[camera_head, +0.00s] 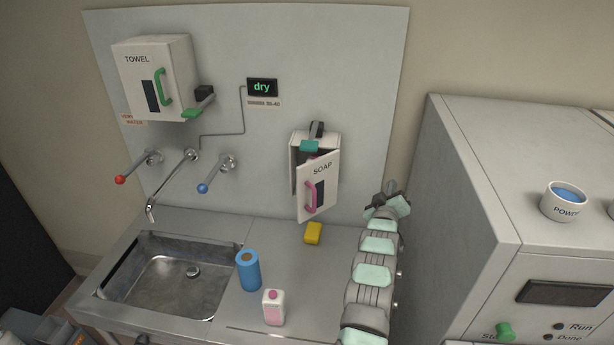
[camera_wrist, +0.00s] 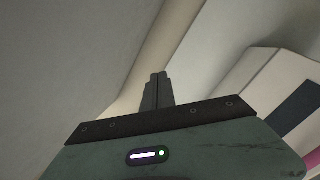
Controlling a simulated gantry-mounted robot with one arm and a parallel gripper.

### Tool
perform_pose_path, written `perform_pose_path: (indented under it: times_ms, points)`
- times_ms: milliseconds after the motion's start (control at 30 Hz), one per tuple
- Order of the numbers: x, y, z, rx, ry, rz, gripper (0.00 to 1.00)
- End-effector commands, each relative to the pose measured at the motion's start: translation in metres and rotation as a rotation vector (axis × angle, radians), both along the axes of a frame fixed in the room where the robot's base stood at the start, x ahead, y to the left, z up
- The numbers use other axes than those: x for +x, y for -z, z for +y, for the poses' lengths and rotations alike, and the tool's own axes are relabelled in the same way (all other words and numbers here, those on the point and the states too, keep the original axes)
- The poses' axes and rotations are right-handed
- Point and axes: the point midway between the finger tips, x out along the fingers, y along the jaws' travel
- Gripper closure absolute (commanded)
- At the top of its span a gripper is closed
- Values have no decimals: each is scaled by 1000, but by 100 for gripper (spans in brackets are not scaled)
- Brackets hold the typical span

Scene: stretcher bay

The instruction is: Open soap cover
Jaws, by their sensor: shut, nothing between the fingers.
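The soap dispenser (camera_head: 300,151) is a white box on the grey wall panel in the head view. Its cover (camera_head: 326,186), marked SOAP, has a pink handle (camera_head: 310,197) and a dark window. The cover stands partly swung away from the box, with a dark gap at its upper left. My gripper (camera_head: 388,196) is to the right of the cover, apart from it. In the wrist view its fingers (camera_wrist: 158,90) are shut together and empty. Part of a white box with a dark window and a pink edge shows at the right there.
A white machine (camera_head: 470,180) stands close on the right. A yellow block (camera_head: 313,233), a blue cylinder (camera_head: 248,270) and a white-and-pink bottle (camera_head: 273,307) stand on the counter. The sink (camera_head: 170,275) is at the left. A towel box (camera_head: 150,78) hangs upper left.

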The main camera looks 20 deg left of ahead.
Motion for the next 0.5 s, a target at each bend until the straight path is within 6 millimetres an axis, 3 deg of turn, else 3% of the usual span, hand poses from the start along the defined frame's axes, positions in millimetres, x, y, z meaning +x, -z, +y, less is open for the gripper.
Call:
perform_pose_path:
  times_ms: [33,167,267,500]
  points:
    - [-13,-11,8,-69,0,-19,100]
    - [-50,-4,36,-277,-31,-80,100]
    - [-85,-1,69,-434,-92,-131,100]
    - [-168,26,147,-717,-284,-205,100]
